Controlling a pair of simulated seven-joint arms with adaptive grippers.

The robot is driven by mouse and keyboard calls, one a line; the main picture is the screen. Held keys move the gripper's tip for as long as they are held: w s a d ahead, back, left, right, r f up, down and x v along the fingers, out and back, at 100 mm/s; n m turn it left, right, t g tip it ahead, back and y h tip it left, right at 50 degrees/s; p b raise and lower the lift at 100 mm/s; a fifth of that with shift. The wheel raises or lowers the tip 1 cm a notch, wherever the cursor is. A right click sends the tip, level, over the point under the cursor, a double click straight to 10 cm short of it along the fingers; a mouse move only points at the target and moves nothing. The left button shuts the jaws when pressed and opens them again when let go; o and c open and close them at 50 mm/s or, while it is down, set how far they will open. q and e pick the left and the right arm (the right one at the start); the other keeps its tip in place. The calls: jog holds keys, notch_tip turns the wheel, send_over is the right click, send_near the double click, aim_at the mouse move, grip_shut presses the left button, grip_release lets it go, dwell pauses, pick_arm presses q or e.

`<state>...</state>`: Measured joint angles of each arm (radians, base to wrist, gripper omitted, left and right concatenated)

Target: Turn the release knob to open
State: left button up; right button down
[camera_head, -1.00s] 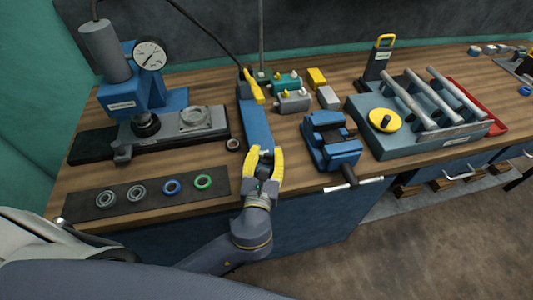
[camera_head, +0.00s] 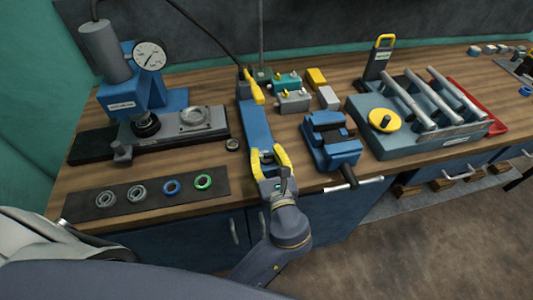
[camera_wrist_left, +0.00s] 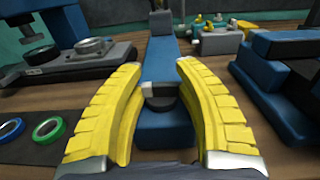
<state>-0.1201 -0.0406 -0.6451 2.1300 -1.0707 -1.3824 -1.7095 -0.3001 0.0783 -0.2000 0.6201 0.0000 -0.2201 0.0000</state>
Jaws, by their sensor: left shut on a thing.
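The hand pump (camera_head: 257,122) is a long blue body with a yellow lever, lying on the bench and pointing towards me. The release knob (camera_wrist_left: 160,90), a small dark knob with a pale grey piece at its left, sits at the pump's near end in the left wrist view. My left gripper (camera_head: 268,156) has yellow fingers, one on each side of the knob. It is shut on the knob, though finger contact is hard to see. The fingers also show in the left wrist view (camera_wrist_left: 160,72). My right gripper is not in view.
A blue vise (camera_head: 331,140) stands close to the right of my left gripper. A press with a gauge (camera_head: 149,56) stands at the left. A dark mat (camera_head: 118,205) with several rings lies at the front left. A blue fixture (camera_head: 402,140) with a yellow knob is farther right.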

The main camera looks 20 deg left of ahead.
pick_arm(q)
jog(key=shift+a, duration=0.1)
jog(key=o, duration=1.2)
jog(key=shift+h, duration=0.3)
